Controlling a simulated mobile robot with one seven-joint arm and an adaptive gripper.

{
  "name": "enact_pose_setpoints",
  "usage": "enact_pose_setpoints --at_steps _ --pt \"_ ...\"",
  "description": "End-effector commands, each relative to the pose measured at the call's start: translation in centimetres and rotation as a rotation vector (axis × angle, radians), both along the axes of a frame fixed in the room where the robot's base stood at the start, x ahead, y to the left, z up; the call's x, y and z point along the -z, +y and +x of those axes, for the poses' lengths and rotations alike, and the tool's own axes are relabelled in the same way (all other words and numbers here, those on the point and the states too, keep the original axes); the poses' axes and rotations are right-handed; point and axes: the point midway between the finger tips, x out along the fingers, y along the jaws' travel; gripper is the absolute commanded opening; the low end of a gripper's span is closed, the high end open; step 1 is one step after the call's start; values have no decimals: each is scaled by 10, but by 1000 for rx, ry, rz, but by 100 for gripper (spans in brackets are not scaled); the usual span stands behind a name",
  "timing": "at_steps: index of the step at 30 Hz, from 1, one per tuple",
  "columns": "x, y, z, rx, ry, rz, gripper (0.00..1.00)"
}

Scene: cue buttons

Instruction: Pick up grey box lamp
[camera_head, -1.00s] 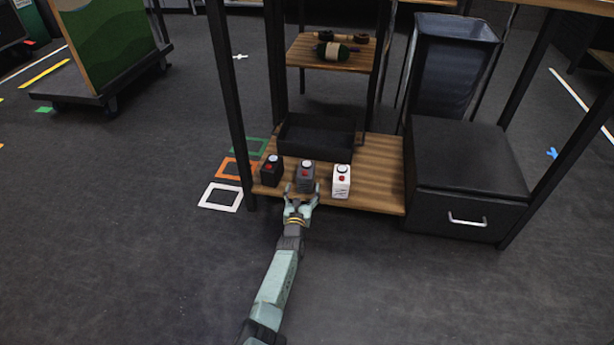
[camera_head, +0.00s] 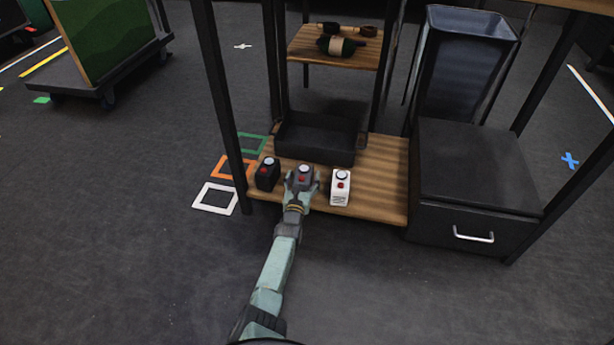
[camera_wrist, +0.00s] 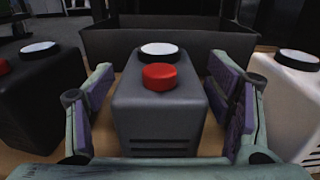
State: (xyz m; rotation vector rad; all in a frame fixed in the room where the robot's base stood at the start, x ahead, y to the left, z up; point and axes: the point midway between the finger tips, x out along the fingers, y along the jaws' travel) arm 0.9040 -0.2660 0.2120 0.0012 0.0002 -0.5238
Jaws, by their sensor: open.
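The grey box lamp (camera_wrist: 160,110) has a red button on its front slope and a white disc on top. It stands upright on the low wooden shelf, between a black box and a white box. In the head view the grey box lamp (camera_head: 304,172) is partly hidden by my gripper (camera_head: 301,181). In the wrist view my gripper (camera_wrist: 168,100) is open, with one purple-padded finger on each side of the grey box. Gaps show between the pads and its sides.
A black box lamp (camera_head: 267,174) stands close on the left and a white box lamp (camera_head: 340,188) on the right. A black open tray (camera_head: 315,148) lies behind. A shelf post (camera_head: 222,110) rises at the left. Bare wooden shelf (camera_head: 382,180) lies to the right.

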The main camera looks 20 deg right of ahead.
Motion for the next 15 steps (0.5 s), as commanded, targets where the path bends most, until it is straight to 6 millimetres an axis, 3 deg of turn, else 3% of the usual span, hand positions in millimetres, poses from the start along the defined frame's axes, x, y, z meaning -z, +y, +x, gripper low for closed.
enact_pose_setpoints --at_steps 12,15 --pt "0 3 1 -1 0 -1 73" --pt "0 3 1 -1 0 -1 68"
